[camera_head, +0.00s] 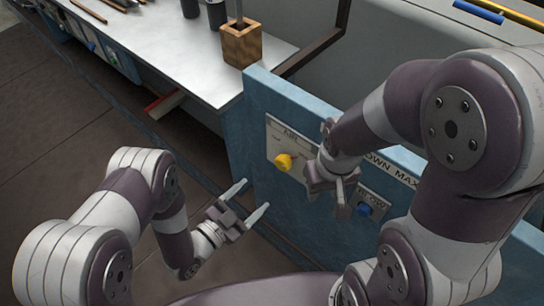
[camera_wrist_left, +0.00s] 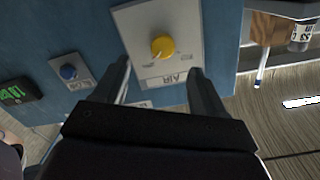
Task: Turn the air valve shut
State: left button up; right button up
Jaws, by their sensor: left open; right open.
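The air valve is a yellow knob (camera_head: 283,162) on a pale plate marked AIR (camera_head: 291,140), set in a blue panel (camera_head: 262,105). In the left wrist view the yellow knob (camera_wrist_left: 163,47) sits ahead of and between the fingers, apart from them. My left gripper (camera_head: 252,202) is open and empty, to the lower left of the knob. Its fingers also show in the left wrist view (camera_wrist_left: 160,85). My right gripper (camera_head: 345,200) is in front of the panel, right of the knob, and hides part of the plate's right side. It appears empty.
A blue knob (camera_head: 364,209) on a second plate is right of my right gripper; it also shows in the left wrist view (camera_wrist_left: 68,71). A metal-topped bench (camera_head: 180,60) with a wooden block (camera_head: 241,46) stands behind the panel. The floor (camera_head: 60,140) at left is clear.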

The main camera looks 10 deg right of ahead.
aim_at(280, 166)
pick_arm(q)
jog(key=x, duration=0.4)
jog(key=r+x, duration=0.1)
jog(key=x, duration=0.7)
jog(key=shift+w+r, duration=0.2)
jog(key=shift+w, duration=0.05)
jog(key=c, duration=1.1)
